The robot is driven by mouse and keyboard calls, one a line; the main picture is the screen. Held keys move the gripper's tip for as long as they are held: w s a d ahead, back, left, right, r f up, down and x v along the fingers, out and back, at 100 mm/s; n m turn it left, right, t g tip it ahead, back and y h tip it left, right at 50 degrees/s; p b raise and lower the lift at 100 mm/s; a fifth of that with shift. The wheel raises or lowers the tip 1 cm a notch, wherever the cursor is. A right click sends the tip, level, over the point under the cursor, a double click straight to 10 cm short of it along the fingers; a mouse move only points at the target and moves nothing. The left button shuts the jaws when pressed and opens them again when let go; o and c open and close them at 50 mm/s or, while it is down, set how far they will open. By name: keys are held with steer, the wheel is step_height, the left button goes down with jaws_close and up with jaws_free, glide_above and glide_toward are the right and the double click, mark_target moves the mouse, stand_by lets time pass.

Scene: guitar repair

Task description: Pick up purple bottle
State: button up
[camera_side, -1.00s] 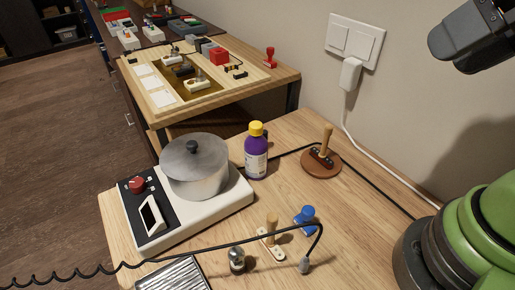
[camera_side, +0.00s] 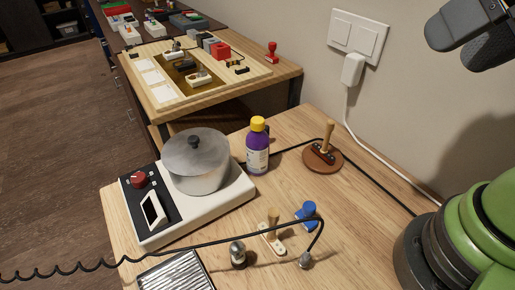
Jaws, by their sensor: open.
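The purple bottle (camera_side: 257,147) stands upright on the wooden table, with a yellow cap and a pale label. It is just right of the hot plate and touches nothing that I can make out. My gripper (camera_side: 449,42) is at the upper right edge of the view, well above and to the right of the bottle. Only part of it shows, with dark grey fingers; it is apart from the bottle and holds nothing visible.
A metal pot (camera_side: 196,163) sits on the white hot plate (camera_side: 205,212) left of the bottle. A wooden-handled stand (camera_side: 323,155) is to the right. A blue stamp (camera_side: 307,213), a wooden-handled tool (camera_side: 271,235) and black cables lie in front. A wall socket (camera_side: 357,38) is behind.

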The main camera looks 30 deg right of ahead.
steer(key=w+a+n+g, duration=0.1)
steer(key=w+g, duration=0.1)
steer(key=w, duration=0.5)
steer(key=n+g+h, duration=0.2)
steer(key=n+g, duration=0.1)
steer(key=g, duration=0.1)
glide_above(257, 133)
steer(key=d, duration=0.1)
step_height(257, 133, down, 17)
steer(key=shift+w+f, duration=0.15)
steer(key=shift+f, duration=0.05)
steer(key=shift+w+a+f, duration=0.1)
steer(key=shift+w+f, duration=0.1)
steer(key=shift+f, duration=1.35)
steer(key=shift+w+f, duration=0.2)
steer(key=shift+f, duration=1.3)
steer(key=c, duration=1)
